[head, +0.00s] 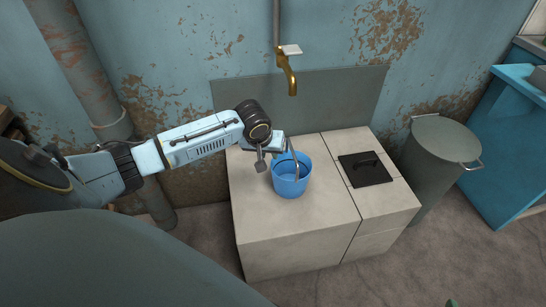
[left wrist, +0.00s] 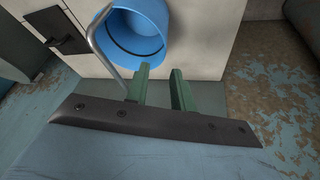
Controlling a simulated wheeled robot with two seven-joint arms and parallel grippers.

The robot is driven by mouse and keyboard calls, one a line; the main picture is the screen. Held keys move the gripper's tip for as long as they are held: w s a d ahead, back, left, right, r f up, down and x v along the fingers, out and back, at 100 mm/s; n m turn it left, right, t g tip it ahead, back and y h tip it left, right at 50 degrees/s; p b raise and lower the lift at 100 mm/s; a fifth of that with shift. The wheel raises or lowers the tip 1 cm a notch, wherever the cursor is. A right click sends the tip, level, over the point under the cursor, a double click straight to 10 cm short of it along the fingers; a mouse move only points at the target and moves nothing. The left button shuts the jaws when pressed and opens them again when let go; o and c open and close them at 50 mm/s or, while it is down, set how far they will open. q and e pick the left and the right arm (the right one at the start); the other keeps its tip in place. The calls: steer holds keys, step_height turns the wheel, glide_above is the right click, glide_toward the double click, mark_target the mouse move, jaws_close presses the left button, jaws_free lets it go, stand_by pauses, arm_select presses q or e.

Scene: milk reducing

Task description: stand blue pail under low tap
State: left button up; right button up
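The blue pail (head: 291,184) stands upright on the pale counter, its wire handle raised. It also shows in the left wrist view (left wrist: 150,35), with the handle (left wrist: 99,42) running down to beside one finger. The brass tap (head: 290,77) is on the wall above and behind the pail; I cannot tell whether its spout is directly over the pail. My left gripper (head: 272,157) is at the pail's back left rim. In the left wrist view its green fingers (left wrist: 160,85) are apart with nothing visible between them. A small green tip at the head view's bottom edge may be my right gripper (head: 452,303).
The counter (head: 262,215) is clear left and in front of the pail. A black hatch with a handle (head: 365,170) lies to its right. A lidded grey bin (head: 440,150) and blue cabinet (head: 507,140) stand farther right. A grey backsplash (head: 335,98) rises behind the counter.

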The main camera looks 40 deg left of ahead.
arm_select(q)
steer(key=s+d+m+t+h, duration=0.1)
steer(key=s+d+m+h, duration=0.2)
steer(key=d, duration=0.6)
steer(key=s+d+m+t+h, duration=0.1)
steer(key=s+d+m+t, duration=0.3)
steer(key=d, duration=0.6)
steer(key=s+d+r+t, duration=0.1)
steer(key=s+r+t, duration=0.1)
steer(key=s+r, duration=0.7)
steer(key=shift+s+d+r+m+y, duration=0.2)
steer(key=shift+d+r+m+y, duration=0.1)
steer(key=shift+d+r+m, duration=0.1)
steer(key=shift+f, duration=0.1)
